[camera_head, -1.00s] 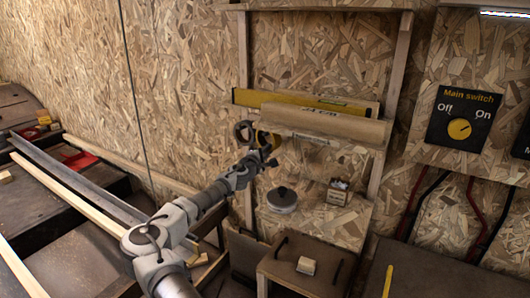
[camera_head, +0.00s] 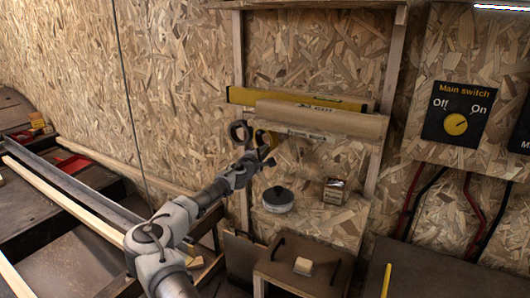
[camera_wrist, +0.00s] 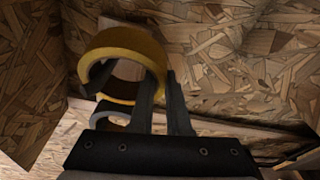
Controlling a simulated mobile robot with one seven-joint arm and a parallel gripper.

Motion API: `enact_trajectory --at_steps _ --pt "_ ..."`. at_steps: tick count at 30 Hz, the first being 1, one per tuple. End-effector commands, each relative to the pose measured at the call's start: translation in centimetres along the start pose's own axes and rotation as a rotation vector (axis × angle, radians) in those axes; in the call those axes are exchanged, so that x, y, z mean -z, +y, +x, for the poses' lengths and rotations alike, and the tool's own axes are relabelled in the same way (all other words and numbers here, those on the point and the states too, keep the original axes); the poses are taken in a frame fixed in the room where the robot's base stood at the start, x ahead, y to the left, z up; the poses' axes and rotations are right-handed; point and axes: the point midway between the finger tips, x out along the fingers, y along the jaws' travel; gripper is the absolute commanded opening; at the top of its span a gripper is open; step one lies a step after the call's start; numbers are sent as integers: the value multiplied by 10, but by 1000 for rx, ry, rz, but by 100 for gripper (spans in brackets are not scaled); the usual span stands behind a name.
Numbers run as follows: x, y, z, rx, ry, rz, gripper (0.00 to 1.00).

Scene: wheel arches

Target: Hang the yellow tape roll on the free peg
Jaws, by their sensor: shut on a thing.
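The yellow tape roll (camera_wrist: 155,55) is in my gripper (camera_wrist: 165,98), with the fingers at its right-hand rim in the wrist view. In the head view the roll shows only as a small yellow patch (camera_head: 261,138) beside my gripper (camera_head: 256,155). A dark ring (camera_head: 240,132) shows just left of the yellow patch. A grey ring (camera_wrist: 113,117) lies below the roll in the wrist view. A pale wooden piece shows behind the roll, but I cannot tell if it is a peg.
A shelf board (camera_head: 320,119) with a yellow spirit level (camera_head: 235,96) behind it is right of my gripper. A round tin (camera_head: 278,200) and a small box (camera_head: 335,191) stand on the lower shelf. A cabinet (camera_head: 320,275) is below.

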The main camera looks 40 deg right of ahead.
Motion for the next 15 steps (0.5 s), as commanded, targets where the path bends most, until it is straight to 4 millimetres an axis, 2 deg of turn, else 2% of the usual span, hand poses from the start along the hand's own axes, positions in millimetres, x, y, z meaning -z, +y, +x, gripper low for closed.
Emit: enact_trajectory --at_steps 6,7,12,15 --pt "0 0 0 -1 0 0 0" --pt "0 0 0 -1 0 0 17" --pt "0 0 0 -1 0 0 47" --pt "0 0 0 0 0 0 50"
